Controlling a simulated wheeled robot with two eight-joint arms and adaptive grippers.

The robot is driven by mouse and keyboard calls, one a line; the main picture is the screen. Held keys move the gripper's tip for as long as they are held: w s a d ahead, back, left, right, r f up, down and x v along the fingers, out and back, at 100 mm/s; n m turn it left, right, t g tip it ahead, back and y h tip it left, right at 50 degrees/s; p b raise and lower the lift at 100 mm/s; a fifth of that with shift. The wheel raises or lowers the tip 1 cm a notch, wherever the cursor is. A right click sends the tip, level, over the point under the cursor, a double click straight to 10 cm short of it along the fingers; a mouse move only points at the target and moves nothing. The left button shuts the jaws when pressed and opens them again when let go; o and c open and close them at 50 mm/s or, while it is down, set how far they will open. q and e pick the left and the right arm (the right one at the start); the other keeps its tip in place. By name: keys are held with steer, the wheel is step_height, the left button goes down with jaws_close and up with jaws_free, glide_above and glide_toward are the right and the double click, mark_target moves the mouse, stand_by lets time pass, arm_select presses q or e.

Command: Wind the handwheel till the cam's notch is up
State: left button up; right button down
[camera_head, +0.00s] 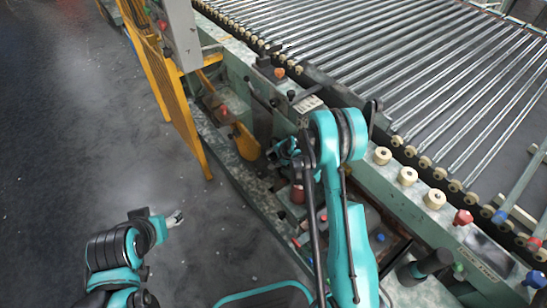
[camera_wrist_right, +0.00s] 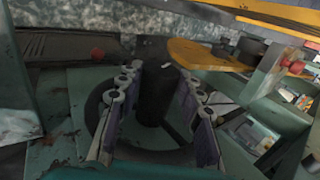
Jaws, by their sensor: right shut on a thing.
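My right gripper (camera_head: 284,150) is low at the side of the green machine, partly hidden by my own arm. In the right wrist view its two fingers (camera_wrist_right: 158,82) stand on either side of a dark upright cylinder (camera_wrist_right: 156,92) and are shut on it; this looks like the handwheel's handle. A dark curved rim (camera_wrist_right: 95,112), probably the handwheel, shows behind the fingers. A yellow rounded plate (camera_head: 246,142) beside the gripper may be the cam; it also shows in the wrist view (camera_wrist_right: 200,56). I cannot make out its notch. My left gripper (camera_head: 175,218) hangs over the floor, apart from everything.
A roller conveyor (camera_head: 400,70) fills the upper right, with cream knobs (camera_head: 408,176) along its green side rail. A yellow guard (camera_head: 180,110) and grey control box (camera_head: 178,35) stand at the upper left. The grey floor (camera_head: 70,130) at left is clear.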

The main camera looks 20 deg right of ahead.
mark_target(274, 157)
steer(key=shift+s+f+t, duration=0.1)
steer(key=shift+t, duration=0.3)
steer(key=shift+y, duration=0.3)
steer(key=c, duration=1)
jaws_free()
step_height(274, 157, up, 10)
